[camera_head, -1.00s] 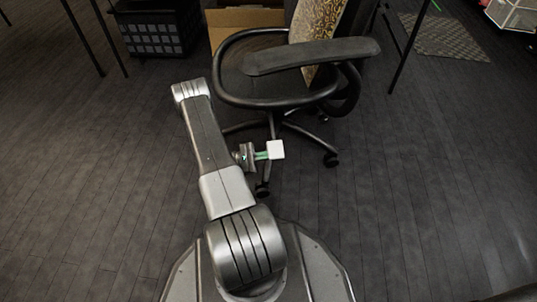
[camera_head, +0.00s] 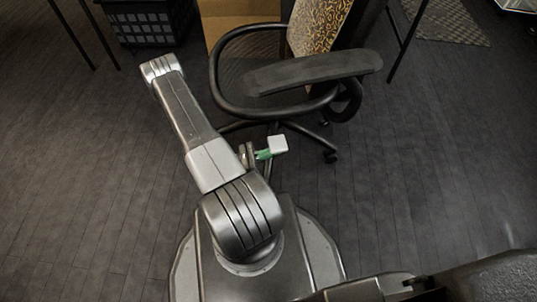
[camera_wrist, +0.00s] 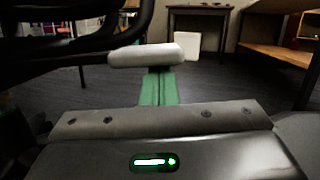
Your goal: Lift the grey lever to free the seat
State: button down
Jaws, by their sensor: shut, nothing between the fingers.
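My gripper (camera_head: 278,144), green with pale tips, is shut and empty. It is in front of the chair's base, below the armrest loop in the picture. In the wrist view my gripper (camera_wrist: 166,52) shows pale tips over a green part, with dark chair parts above left. I cannot make out the grey lever for certain in either view.
A black crate (camera_head: 147,24) and a cardboard box (camera_head: 225,27) stand behind the chair. Thin black table legs (camera_head: 402,45) rise on both sides. A dark shape (camera_head: 480,280) fills the bottom right corner. The dark plank floor (camera_head: 420,165) right of the chair is clear.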

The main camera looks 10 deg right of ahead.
jog(key=shift+r+p, duration=0.35)
jog(key=shift+r, duration=0.8)
jog(key=s+a+f+b, duration=0.1)
jog(key=a+f, duration=0.5)
jog(key=a, duration=0.3)
jog(key=shift+a+f+b, duration=0.15)
jog(key=shift+a+b, duration=0.25)
